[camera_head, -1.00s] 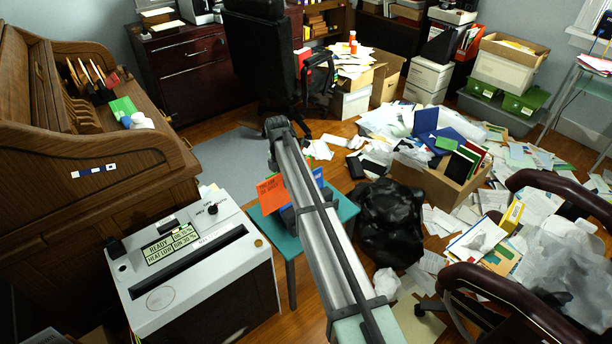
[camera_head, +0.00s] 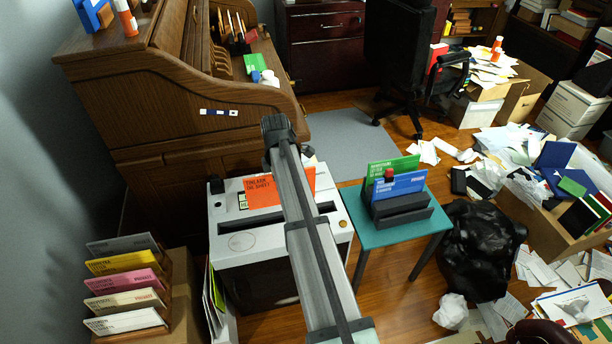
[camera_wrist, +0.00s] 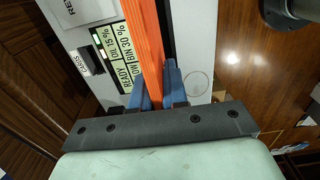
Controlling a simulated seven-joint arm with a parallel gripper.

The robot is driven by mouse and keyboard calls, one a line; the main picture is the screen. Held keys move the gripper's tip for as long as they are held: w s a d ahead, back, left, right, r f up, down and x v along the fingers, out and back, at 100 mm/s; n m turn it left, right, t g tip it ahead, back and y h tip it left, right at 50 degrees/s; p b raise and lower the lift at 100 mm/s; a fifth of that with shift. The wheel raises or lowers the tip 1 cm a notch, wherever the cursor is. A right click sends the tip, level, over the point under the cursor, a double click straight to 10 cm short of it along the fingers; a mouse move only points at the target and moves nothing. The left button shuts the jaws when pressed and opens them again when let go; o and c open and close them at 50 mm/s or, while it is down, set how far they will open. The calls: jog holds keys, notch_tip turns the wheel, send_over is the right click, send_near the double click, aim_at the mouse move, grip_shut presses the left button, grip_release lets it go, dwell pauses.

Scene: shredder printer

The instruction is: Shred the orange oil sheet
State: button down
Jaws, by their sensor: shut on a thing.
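The orange oil sheet (camera_head: 262,189) shows in the head view above the top of the shredder, partly hidden behind my arm. In the wrist view the orange sheet (camera_wrist: 146,45) is seen nearly edge-on between the blue fingers of my gripper (camera_wrist: 158,88), which is shut on it. The shredder (camera_head: 262,240) is a white-topped machine with a long dark slot (camera_head: 235,226). The sheet appears above the slot's far side; I cannot tell its height. The shredder's display (camera_wrist: 117,58) reads READY, oil 15 % and bin 30 % in the wrist view.
A teal table (camera_head: 385,237) right of the shredder bears a dark holder (camera_head: 402,209) with green and blue sheets. A rack (camera_head: 165,290) of coloured sheets stands at the lower left. A wooden desk (camera_head: 170,120) is behind. A black bag (camera_head: 475,250) and papers clutter the right floor.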

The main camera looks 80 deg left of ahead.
jog(key=shift+s+d+r, duration=0.15)
jog(key=shift+s+d, duration=0.05)
jog(key=shift+s, duration=0.8)
notch_tip(320, 180, down, 9)
dwell(0.8)
jog(key=c, duration=1.1)
grip_release()
jog(key=shift+r, duration=0.1)
notch_tip(320, 180, up, 14)
jog(key=shift+f, duration=0.2)
